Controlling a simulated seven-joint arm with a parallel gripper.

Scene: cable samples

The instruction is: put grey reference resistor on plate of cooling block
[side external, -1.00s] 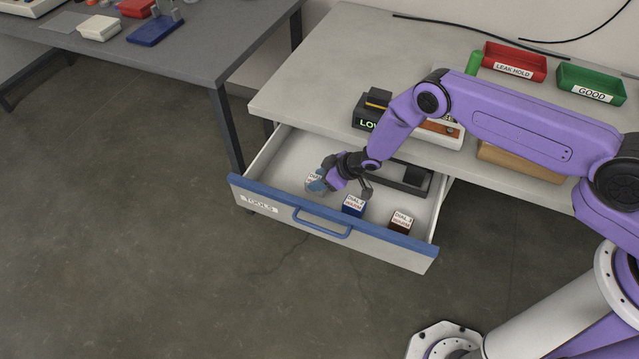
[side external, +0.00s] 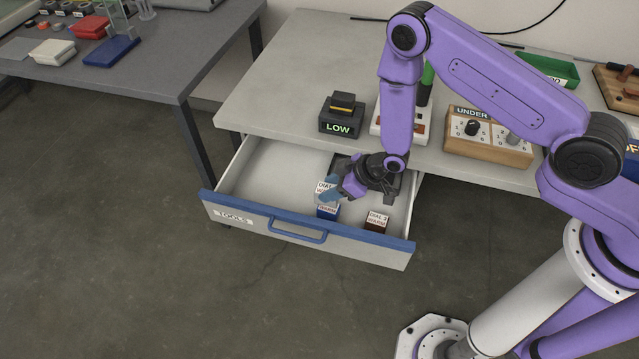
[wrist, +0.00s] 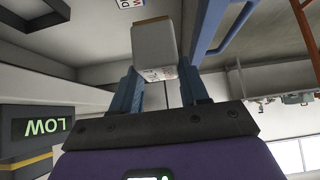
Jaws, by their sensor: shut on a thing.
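A pale grey block with a printed label, apparently the grey reference resistor (wrist: 154,45), is between the two blue fingers of my gripper (wrist: 160,88) in the wrist view. In the side external view my gripper (side external: 334,190) is shut on it over the open drawer. The labelled face of the resistor (side external: 325,187) shows just above and behind a blue block (side external: 327,211); the fingers partly hide it. A black box with a yellow band and a LOW display (side external: 341,117) stands on the bench. I cannot tell for certain which thing is the cooling block.
The drawer marked TOOLS (side external: 233,218) is open. A brown labelled block (side external: 376,221) stands in it at the right, and a dark tray (side external: 345,163) lies behind my gripper. A wooden dial box (side external: 488,138) stands on the bench. The bench's left part is clear.

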